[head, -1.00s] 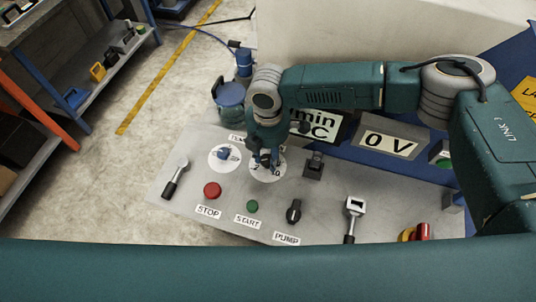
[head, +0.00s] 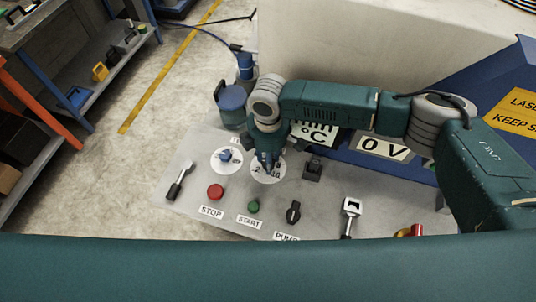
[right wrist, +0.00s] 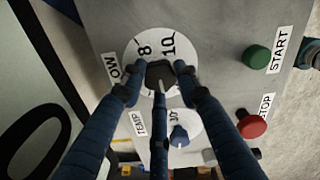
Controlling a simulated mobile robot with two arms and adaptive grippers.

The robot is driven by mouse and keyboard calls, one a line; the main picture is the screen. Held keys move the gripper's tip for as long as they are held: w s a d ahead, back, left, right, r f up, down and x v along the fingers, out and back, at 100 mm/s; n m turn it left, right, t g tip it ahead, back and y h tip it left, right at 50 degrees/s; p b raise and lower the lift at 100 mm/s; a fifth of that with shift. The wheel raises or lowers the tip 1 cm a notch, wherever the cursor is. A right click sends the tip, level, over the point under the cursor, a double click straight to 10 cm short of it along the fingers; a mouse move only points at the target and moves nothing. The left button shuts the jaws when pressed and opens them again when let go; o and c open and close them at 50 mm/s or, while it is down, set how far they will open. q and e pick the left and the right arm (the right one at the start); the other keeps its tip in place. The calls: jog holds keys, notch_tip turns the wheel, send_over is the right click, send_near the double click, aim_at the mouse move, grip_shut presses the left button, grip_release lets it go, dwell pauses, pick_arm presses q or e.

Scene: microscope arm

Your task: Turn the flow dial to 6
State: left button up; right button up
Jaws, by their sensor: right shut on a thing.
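The flow dial is a dark knob (right wrist: 160,73) on a white numbered disc (right wrist: 133,50). In the right wrist view the 8 and 10 show at its far side, next to a partly hidden label ending in "OW". A light mark shows on the knob's near side; the number it points to is hidden. My right gripper (right wrist: 160,78) is shut on the knob, with blue fingers on both sides. In the head view my right gripper (head: 268,162) comes down over the disc (head: 272,177) and hides the knob. My left gripper is in neither current view.
The temperature dial (head: 226,155) with a blue knob sits close to the left. A red stop button (head: 216,192), green start button (head: 253,207) and black pump switch (head: 293,212) lie in front. A black-handled lever (head: 180,180) is at left, another (head: 350,216) at right.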

jog(key=shift+d+r+m+p, duration=0.1)
jog(key=shift+m+p, duration=0.35)
jog(key=shift+m, duration=0.45)
jog(key=m, duration=0.2)
jog(key=shift+m+p, duration=0.3)
jog(key=shift+m, duration=0.1)
jog(key=m, duration=1)
jog(key=shift+m, duration=0.4)
jog(key=o, duration=0.9)
